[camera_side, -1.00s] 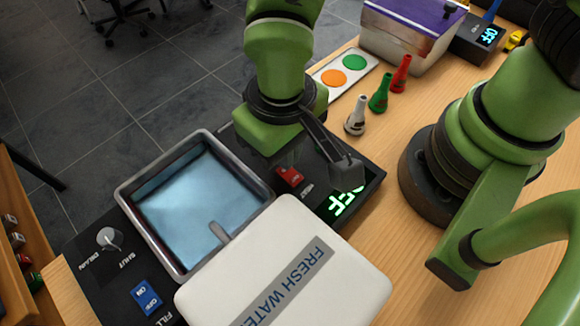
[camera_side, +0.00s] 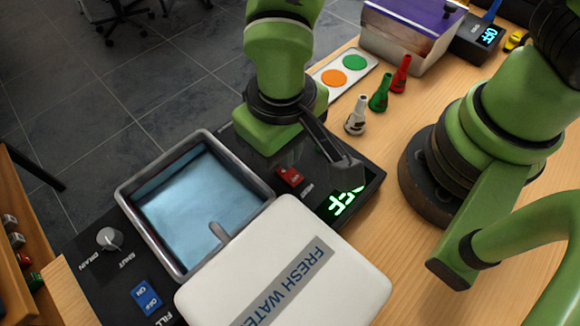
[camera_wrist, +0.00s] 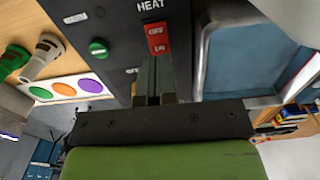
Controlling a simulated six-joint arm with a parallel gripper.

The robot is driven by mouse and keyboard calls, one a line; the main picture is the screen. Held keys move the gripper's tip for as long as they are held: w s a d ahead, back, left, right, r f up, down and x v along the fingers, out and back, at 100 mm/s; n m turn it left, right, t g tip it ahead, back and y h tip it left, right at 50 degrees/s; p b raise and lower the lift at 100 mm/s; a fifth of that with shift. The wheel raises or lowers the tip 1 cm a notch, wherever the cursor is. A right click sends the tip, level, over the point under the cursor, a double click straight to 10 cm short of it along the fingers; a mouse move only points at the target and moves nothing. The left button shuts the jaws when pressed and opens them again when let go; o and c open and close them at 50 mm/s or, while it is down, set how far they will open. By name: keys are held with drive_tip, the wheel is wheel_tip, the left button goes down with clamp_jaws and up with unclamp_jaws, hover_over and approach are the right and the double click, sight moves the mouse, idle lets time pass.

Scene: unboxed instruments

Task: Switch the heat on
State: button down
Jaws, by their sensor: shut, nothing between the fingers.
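The red heat switch (camera_side: 290,177) is on the black panel between the water basin and the green-lit display. In the wrist view the same switch (camera_wrist: 156,38) sits under the word HEAT, with its ON end nearest my fingers. My gripper (camera_wrist: 155,62) is shut and empty, its tips at the ON end; I cannot tell whether they touch it. In the side view the fingertips are hard to make out, dark against the panel just behind the switch.
The basin (camera_side: 125,195) of water is left of the switch, with a white FRESH WATER lid (camera_side: 240,270) in front. A blue fill switch (camera_side: 146,297) and a drain knob (camera_side: 109,239) are at left. Small bottles (camera_side: 379,100) stand behind at right. A green button (camera_wrist: 98,48) is near the switch.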

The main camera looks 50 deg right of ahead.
drive_tip(key=shift+f, duration=1.25)
idle(0.9)
drive_tip(key=shift+r, duration=3.55)
drive_tip(key=d+r+m+t+y, duration=0.2)
drive_tip(key=d+r+m+t, duration=0.15)
drive_tip(key=d+r, duration=1.05)
drive_tip(key=s+d+r+t, duration=0.2)
drive_tip(key=s+r+t, duration=0.1)
drive_tip(key=s+r, duration=0.1)
drive_tip(key=shift+s+d+r+t, duration=0.35)
drive_tip(key=shift+d+r, duration=0.05)
drive_tip(key=shift+r, duration=0.15)
drive_tip(key=shift+a+m, duration=0.1)
drive_tip(key=shift+m, duration=0.15)
